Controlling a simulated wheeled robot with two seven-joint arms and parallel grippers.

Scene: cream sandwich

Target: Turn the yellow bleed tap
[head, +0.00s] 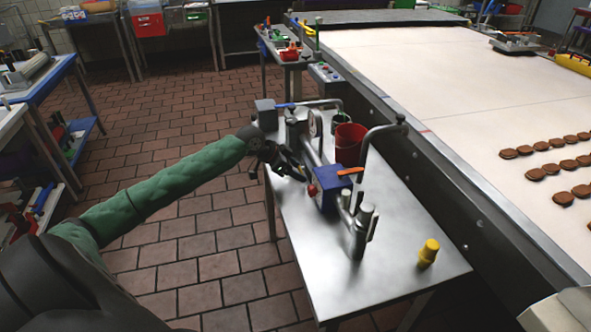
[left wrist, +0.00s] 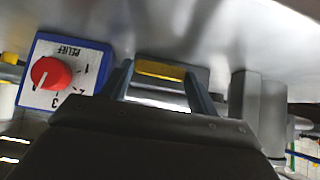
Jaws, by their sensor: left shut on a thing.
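The yellow bleed tap (left wrist: 160,69) shows as a yellow bar between my left gripper's two fingers in the left wrist view. My left gripper (left wrist: 160,88) is shut on it. In the head view my left gripper (head: 297,170) is at the left side of the metal pipework on the steel table, just left of the blue box (head: 327,188). The tap is hidden there behind the gripper. The blue box has a red knob, which shows in the left wrist view (left wrist: 51,73) on a dial plate marked RELIEF. My right gripper is not in view.
The steel table (head: 400,290) carries a red pot (head: 349,143), a tall bent pipe (head: 365,150), an orange lever (head: 350,171) and a separate yellow object (head: 428,253) near its front right. A conveyor (head: 470,100) with brown biscuits runs along the right. The tiled floor at left is clear.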

